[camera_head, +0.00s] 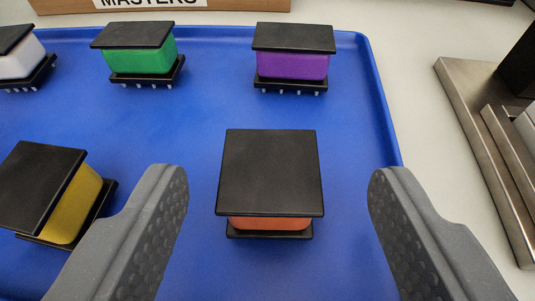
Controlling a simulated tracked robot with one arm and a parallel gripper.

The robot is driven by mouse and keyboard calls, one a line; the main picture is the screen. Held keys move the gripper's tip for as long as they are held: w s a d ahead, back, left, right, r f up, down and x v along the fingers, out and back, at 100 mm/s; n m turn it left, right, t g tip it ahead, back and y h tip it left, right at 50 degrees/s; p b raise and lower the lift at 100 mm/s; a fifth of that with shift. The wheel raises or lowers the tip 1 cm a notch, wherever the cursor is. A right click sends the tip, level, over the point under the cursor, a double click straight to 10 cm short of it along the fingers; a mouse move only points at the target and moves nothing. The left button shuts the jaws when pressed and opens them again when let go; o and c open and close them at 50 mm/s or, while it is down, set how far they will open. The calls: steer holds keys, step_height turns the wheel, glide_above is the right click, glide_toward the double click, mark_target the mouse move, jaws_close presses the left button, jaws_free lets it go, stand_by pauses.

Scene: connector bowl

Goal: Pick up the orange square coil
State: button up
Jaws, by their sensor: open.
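The orange square coil (270,223) sits upright on a blue tray (200,115). Its square black top plate hides most of the orange body, and a black base shows below. My gripper (278,185) is open, with one grey finger left of the coil and the other to its right. Neither finger touches the coil, and there is a gap on both sides. The gap on the left is narrower than the one on the right.
A yellow coil (73,205) stands left of my left finger. White (22,62), green (140,60) and purple (292,66) coils stand along the far side of the tray. A metal fixture (480,140) is on the right, beyond the tray rim. A labelled box (240,4) is behind.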

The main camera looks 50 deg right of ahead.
mark_target(271, 199)
steer(key=x, duration=0.3)
steer(key=shift+w+f, duration=0.25)
steer(key=shift+w, duration=0.05)
steer(key=c, duration=1.1)
steer(key=shift+o, duration=0.2)
steer(key=shift+r, duration=0.1)
